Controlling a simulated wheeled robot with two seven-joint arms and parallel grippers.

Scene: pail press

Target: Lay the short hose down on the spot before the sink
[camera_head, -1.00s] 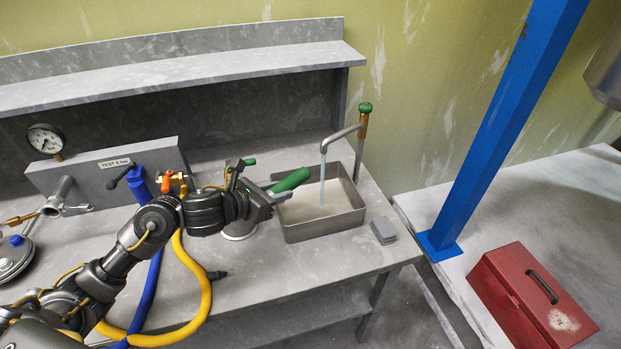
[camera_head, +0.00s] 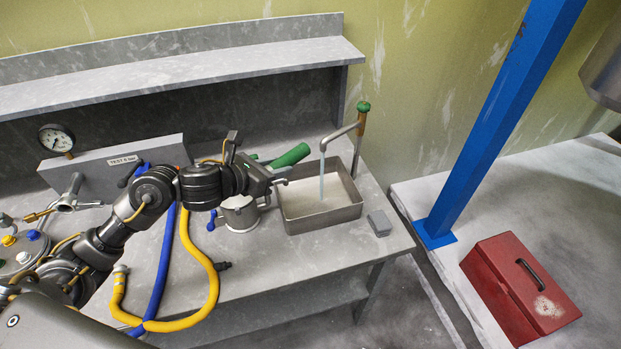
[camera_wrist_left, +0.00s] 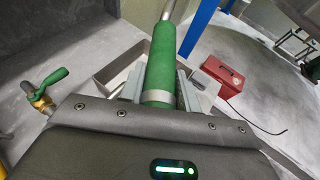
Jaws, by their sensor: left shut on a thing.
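My left gripper (camera_head: 270,177) is shut on a thick green tube, which I take for the short hose (camera_head: 291,155). It is above the bench by the left back corner of the grey sink (camera_head: 357,212). In the left wrist view the green hose (camera_wrist_left: 160,62) sticks out lengthwise between the fingers of my left gripper (camera_wrist_left: 160,88), with a metal length beyond its far end. The sink has water running into it from a bent tap (camera_head: 342,136). The bare bench top before the sink (camera_head: 305,258) is clear. My right gripper is not in view.
A grey metal cylinder (camera_head: 240,217) with a blue lever stands left of the sink. A yellow hose (camera_head: 208,300) and a blue hose (camera_head: 161,275) lie at the bench front. A small grey block (camera_head: 380,223) sits right of the sink. A red toolbox (camera_head: 520,287) is further right.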

